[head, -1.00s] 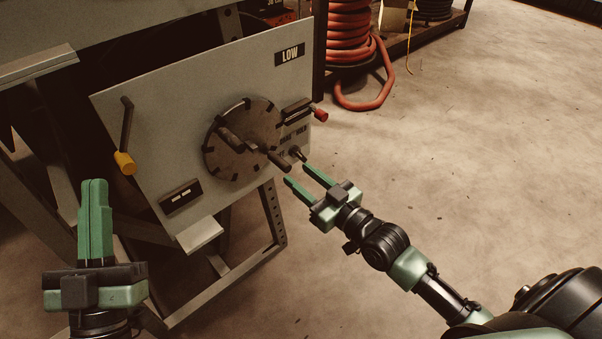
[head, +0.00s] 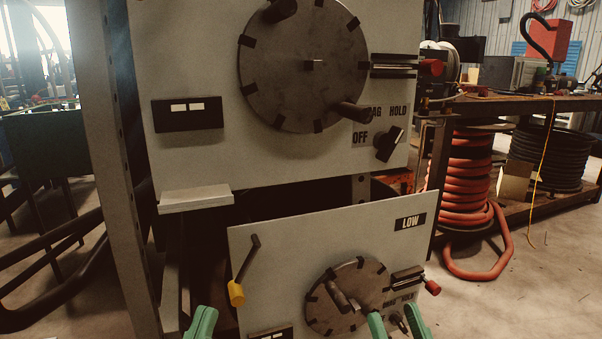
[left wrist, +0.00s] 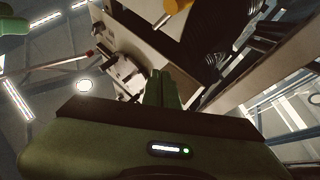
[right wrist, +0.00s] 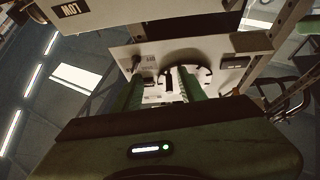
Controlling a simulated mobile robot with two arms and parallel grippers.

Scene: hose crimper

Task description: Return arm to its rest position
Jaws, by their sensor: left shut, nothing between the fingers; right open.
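My left gripper (head: 201,322) shows only its green fingertips at the bottom of the head view, left of the lower panel. It is shut and empty, and its closed fingers also show in the left wrist view (left wrist: 160,88). My right gripper (head: 396,324) has its two green fingers apart in front of the lower panel's dial (head: 350,297), near its lower right; nothing is between them. Its open fingers also show in the right wrist view (right wrist: 160,88). The lower panel (head: 290,235) is labelled LOW and carries a yellow-handled lever (head: 237,293) and a red-tipped lever (head: 431,287).
An upper panel (head: 200,60) with a large dial (head: 303,75) and a HOLD/OFF knob (head: 389,144) stands above. A ledge (head: 195,199) juts out between the panels. Red hose (head: 466,190) and a workbench (head: 520,103) stand at right. Open floor lies front right.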

